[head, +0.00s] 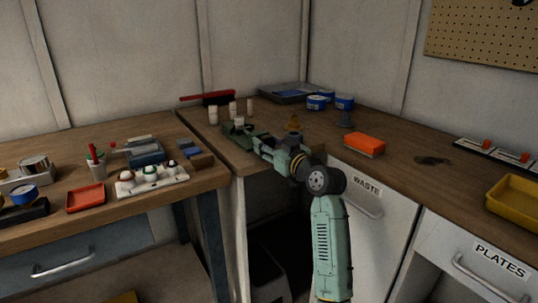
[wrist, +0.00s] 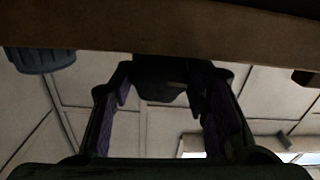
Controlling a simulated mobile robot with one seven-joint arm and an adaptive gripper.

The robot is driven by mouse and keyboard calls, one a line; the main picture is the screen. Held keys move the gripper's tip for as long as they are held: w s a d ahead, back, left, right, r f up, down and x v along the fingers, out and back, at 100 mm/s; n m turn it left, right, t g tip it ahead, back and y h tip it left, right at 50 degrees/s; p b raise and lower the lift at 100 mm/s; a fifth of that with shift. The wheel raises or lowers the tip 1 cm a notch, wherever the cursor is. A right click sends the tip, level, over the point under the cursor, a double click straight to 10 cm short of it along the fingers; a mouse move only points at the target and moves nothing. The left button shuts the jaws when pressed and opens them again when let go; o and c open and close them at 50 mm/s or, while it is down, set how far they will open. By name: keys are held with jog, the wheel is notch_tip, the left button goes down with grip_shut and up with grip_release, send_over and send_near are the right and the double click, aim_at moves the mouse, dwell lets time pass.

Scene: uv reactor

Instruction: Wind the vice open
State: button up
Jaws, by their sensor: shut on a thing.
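The green vice (head: 236,131) sits at the front edge of the wooden corner bench, left of my gripper, in the head view. My gripper (head: 257,145) reaches to its near side and partly covers it. In the wrist view, the two fingers of my gripper (wrist: 165,100) stand on either side of a dark part (wrist: 162,80), which looks like the vice's handle, just by the bench edge. The fingers are shut on this part. The state of the vice jaws is too small to tell.
White cups (head: 213,115) stand close behind the vice. An orange box (head: 364,145) and blue tins (head: 344,102) are on the bench to the right. The left bench holds a red tray (head: 85,198) and a white egg-type holder (head: 152,181).

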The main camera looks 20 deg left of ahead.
dwell(0.3)
jog(key=o, duration=1.2)
jog(key=shift+c, duration=0.2)
jog(key=v, duration=1.2)
